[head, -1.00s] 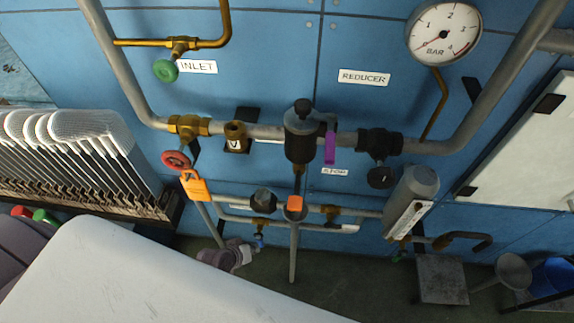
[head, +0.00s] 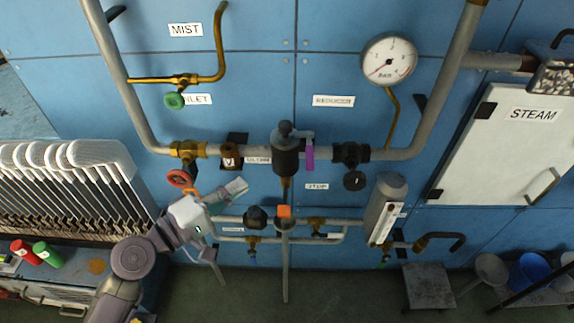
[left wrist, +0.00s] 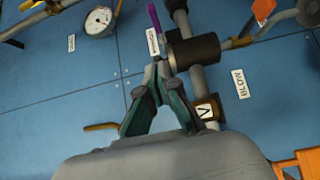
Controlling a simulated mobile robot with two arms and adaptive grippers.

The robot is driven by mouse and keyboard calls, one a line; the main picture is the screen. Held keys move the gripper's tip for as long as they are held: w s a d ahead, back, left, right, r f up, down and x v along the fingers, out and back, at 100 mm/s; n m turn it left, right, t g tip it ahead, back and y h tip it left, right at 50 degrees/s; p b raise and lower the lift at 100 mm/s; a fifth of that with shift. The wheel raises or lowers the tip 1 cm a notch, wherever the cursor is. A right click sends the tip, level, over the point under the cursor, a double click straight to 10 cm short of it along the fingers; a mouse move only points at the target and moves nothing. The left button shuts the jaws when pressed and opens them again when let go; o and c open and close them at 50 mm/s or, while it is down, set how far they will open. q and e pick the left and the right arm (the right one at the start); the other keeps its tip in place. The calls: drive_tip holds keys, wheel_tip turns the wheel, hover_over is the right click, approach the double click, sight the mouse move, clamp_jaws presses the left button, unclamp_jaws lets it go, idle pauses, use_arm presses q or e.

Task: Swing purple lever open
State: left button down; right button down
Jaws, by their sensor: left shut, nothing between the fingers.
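The purple lever (head: 310,154) hangs straight down beside the dark cylindrical valve body (head: 286,158) on the grey pipe in the head view. In the left wrist view the purple lever (left wrist: 154,20) shows at the top, beyond my fingertips, next to the dark valve body (left wrist: 196,50). My left gripper (head: 240,188) is below and left of the valve body, apart from the lever. In the left wrist view its fingers (left wrist: 157,72) are closed together with nothing between them. My right gripper is not in view.
A red handwheel (head: 180,179) is close to my left wrist, partly near an orange tag. A pressure gauge (head: 389,60) is up right. Lower pipes and an orange-capped fitting (head: 284,211) lie below the valve. A white STEAM panel (head: 500,145) is at right.

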use_arm(q)
drive_tip(key=s+d+p+x, duration=0.2)
drive_tip(key=p+x, duration=0.3)
drive_tip(key=x, duration=0.8)
drive_tip(key=shift+f, duration=0.15)
drive_tip(key=shift+s, duration=0.1)
